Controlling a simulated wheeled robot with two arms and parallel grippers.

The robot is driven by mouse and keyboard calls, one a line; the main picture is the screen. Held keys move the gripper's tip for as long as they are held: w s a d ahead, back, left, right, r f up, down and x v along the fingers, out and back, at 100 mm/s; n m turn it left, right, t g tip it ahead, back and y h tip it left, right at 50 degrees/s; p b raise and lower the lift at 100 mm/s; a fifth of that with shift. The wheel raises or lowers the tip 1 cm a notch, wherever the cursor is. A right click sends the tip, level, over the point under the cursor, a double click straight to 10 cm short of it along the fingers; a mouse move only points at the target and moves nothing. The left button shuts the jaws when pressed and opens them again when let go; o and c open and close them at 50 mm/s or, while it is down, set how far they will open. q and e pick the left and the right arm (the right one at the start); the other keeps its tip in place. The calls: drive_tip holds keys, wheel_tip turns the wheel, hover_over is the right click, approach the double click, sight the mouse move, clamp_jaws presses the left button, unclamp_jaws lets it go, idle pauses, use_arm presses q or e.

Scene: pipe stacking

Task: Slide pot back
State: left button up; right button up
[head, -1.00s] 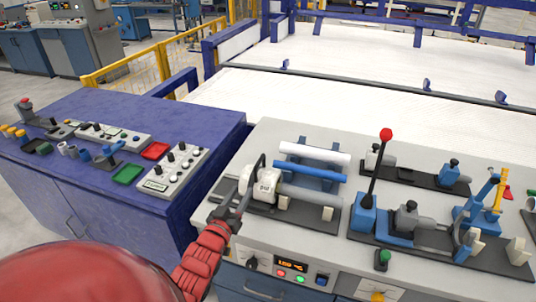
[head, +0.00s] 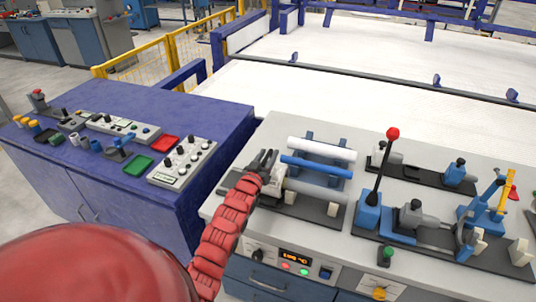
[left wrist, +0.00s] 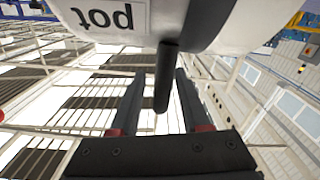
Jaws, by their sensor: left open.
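The white pot (head: 280,172) is on the machine's dark base plate, at the left end of the pipes. My left gripper and forearm hide most of it in the head view. In the left wrist view the pot (left wrist: 165,22) fills the top, with a label reading "pot" upside down. Its dark rod-like handle (left wrist: 166,82) points down between the fingers. My left gripper (head: 266,160) is open at the pot; in the left wrist view its fingers (left wrist: 160,85) stand either side of the handle, with gaps visible. My right gripper is not in view.
A white pipe (head: 322,149), a blue pipe (head: 316,166) and a grey pipe (head: 316,188) lie right of the pot. A red-knobbed lever (head: 380,165) stands farther right. A blue table (head: 90,115) with control boxes is at left.

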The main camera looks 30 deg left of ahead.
use_arm(q)
drive_tip(key=shift+w, duration=0.15)
drive_tip(key=shift+c, duration=0.2)
clamp_jaws()
idle(1.2)
